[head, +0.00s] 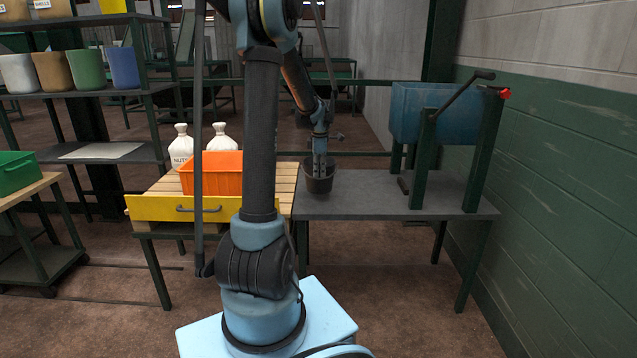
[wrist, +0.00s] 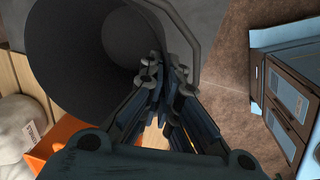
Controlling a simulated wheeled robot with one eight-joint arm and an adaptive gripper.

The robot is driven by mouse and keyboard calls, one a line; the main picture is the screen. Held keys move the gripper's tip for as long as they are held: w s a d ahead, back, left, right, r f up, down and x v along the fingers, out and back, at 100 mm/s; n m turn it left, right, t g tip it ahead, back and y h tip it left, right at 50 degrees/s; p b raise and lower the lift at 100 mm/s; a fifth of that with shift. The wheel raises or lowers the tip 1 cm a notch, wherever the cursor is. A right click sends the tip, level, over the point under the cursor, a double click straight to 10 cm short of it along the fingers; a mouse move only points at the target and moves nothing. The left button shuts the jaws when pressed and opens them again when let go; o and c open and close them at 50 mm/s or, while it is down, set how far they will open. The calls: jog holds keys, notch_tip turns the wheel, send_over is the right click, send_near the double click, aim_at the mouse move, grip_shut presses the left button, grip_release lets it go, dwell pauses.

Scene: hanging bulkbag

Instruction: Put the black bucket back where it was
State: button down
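The black bucket (head: 320,184) is upright at the left end of the grey table, close to the slatted wooden table. I cannot tell whether its base touches the tabletop. My gripper (head: 320,160) points down at the bucket from above. In the wrist view the bucket (wrist: 75,55) fills the upper left, with its mouth facing the camera and nothing visible inside. My gripper's fingers (wrist: 166,75) are close together at the bucket's rim, with the wall between them. The exact contact is partly hidden by the fingers.
An orange bin (head: 212,172) and white sacks (head: 181,147) stand on the slatted table (head: 150,186) at left. The grey table (head: 380,196) is clear in front, with a blue hopper on a green stand (head: 418,112) at its right. Shelves of coloured buckets (head: 88,70) stand far left.

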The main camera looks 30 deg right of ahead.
jog(key=shift+f, duration=2.1)
jog(key=c, duration=1.8)
grip_release()
notch_tip(320, 180, up, 12)
jog(key=s+f, duration=0.1)
jog(key=s+a+r+m, duration=0.1)
jog(key=a+r, duration=0.1)
jog(key=a, duration=0.6)
jog(key=s+a+r+m, duration=0.2)
jog(key=a, duration=0.6)
jog(key=s+a+f+m, duration=0.2)
jog(key=s+a, duration=0.4)
jog(key=a, duration=0.4)
jog(key=s+a+f+m, duration=0.25)
jog(key=s+a, duration=0.35)
jog(key=a, duration=0.4)
jog(key=s+a+f+m+t, duration=0.1)
jog(key=s+a+f+m, duration=0.3)
jog(key=s, duration=0.6)
notch_tip(320, 180, down, 4)
jog(key=shift+a+r+y, duration=0.2)
jog(key=shift+a+y, duration=0.2)
jog(key=shift+a, duration=0.65)
